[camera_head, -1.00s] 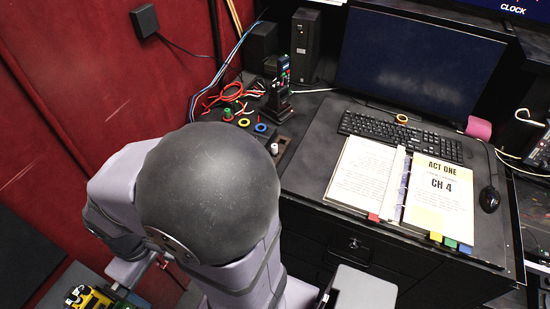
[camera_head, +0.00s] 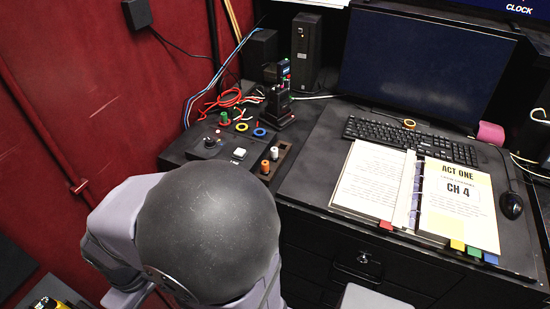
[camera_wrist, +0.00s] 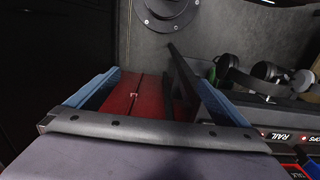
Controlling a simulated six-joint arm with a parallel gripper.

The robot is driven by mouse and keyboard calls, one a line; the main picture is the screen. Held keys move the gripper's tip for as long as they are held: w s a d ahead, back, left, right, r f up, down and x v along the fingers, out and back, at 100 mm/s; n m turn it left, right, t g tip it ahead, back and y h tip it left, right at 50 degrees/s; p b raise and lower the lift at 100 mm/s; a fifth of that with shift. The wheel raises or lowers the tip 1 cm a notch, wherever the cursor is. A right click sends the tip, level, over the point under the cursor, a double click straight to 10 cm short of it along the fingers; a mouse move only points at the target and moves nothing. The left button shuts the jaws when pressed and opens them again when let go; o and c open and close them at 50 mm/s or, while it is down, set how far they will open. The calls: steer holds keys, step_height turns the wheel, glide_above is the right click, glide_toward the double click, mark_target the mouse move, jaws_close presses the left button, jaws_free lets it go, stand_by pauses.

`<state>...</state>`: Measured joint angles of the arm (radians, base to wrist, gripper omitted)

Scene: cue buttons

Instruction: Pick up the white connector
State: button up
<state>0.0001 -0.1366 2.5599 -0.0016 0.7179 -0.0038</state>
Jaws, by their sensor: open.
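In the head view, a small upright piece with a white top (camera_head: 274,152), which looks like the white connector, stands in a dark tray (camera_head: 284,151) at the desk's left side. An orange piece (camera_head: 265,166) stands just in front of it. The rounded grey part of my arm fills the lower left of the head view and hides what lies below. The white connector does not show in the wrist view.
Near the tray are a white button (camera_head: 239,153), a green piece (camera_head: 224,118), a yellow ring (camera_head: 241,127), a blue ring (camera_head: 260,132) and a black handset (camera_head: 280,100). An open binder (camera_head: 372,178) lies right. Headphones (camera_wrist: 268,72) show in the wrist view.

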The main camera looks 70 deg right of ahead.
steer(key=c, duration=1.6)
